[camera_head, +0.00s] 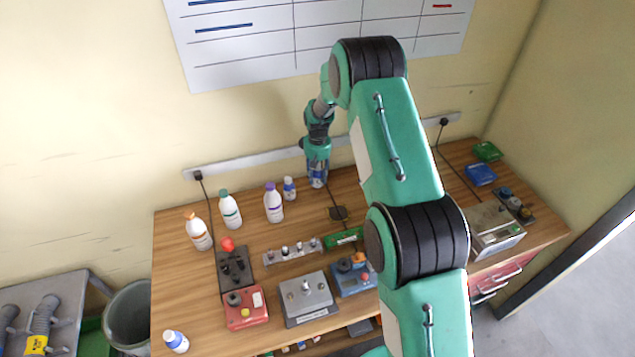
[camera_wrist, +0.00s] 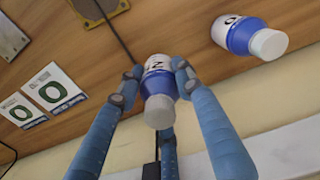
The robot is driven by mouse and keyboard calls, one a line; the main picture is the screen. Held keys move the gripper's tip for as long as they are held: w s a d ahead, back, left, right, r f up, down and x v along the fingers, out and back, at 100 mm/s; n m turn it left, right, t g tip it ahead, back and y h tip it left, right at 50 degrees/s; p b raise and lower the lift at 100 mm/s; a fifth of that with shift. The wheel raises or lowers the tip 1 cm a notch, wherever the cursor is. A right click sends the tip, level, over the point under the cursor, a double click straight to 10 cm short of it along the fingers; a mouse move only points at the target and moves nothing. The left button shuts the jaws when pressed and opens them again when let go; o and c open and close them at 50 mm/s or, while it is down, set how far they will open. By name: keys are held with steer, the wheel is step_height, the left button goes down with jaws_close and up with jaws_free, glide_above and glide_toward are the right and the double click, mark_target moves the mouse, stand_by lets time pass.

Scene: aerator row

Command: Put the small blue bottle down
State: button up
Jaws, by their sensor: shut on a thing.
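A small blue-and-white bottle with a white cap (camera_wrist: 158,88) is between my gripper's fingers, which are closed around its sides in the wrist view. In the head view my gripper (camera_head: 317,175) points down at the back of the table, and the held bottle is mostly hidden by the fingers. Its base is at or very near the wood; I cannot tell whether it touches. A similar small blue bottle (camera_head: 289,188) stands just left of my gripper, apart from it; it also shows in the wrist view (camera_wrist: 247,36).
White bottles with purple (camera_head: 273,205), green (camera_head: 230,211) and orange (camera_head: 198,232) caps stand to the left. Another small bottle (camera_head: 175,341) is at the front left. A dark plate with a cable (camera_head: 338,213) lies in front of my gripper. Control boxes fill the front.

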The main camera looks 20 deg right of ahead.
mark_target(318, 182)
steer(key=shift+f, duration=0.1)
steer(key=shift+f, duration=1.65)
steer(key=shift+f, duration=0.2)
steer(key=o, duration=1.2)
steer(key=shift+r, duration=0.15)
step_height(318, 182, up, 12)
steer(key=shift+r, duration=0.1)
